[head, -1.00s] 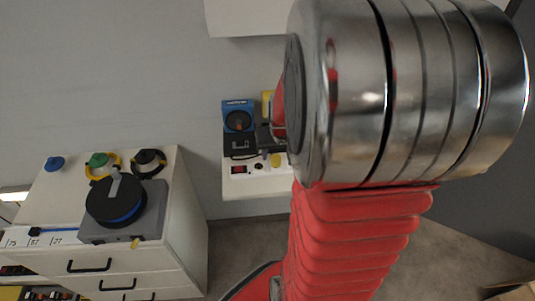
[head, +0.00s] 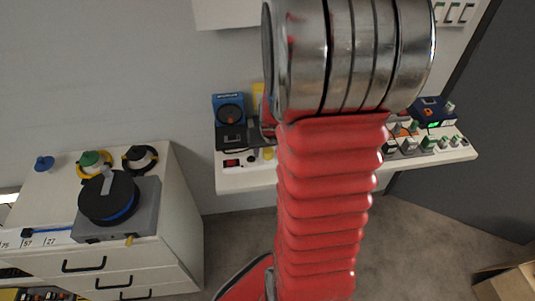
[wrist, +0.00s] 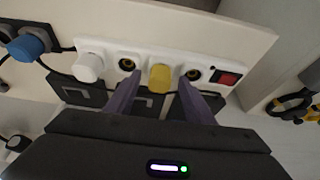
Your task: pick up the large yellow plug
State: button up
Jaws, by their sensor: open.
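The yellow plug (wrist: 160,78) sits on a white socket panel (wrist: 215,65) in the wrist view, between two dark round sockets. My gripper (wrist: 159,82) is open, with its two purple fingers pointing at the panel, one on each side of the plug in the picture. I cannot tell how far the fingertips are from it. In the head view a small yellow plug (head: 268,153) shows on the wall shelf, just left of my red arm. My gripper is mostly hidden behind my metal wrist there.
A white plug (wrist: 88,67) and a blue plug (wrist: 27,45) are left of the yellow plug, and a red switch (wrist: 228,78) is right. In the head view, the shelf (head: 245,180) also holds a blue device (head: 229,108). A drawer cabinet (head: 182,225) stands left.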

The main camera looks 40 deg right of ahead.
jog(key=shift+c, duration=0.5)
grip_shut()
dwell(0.4)
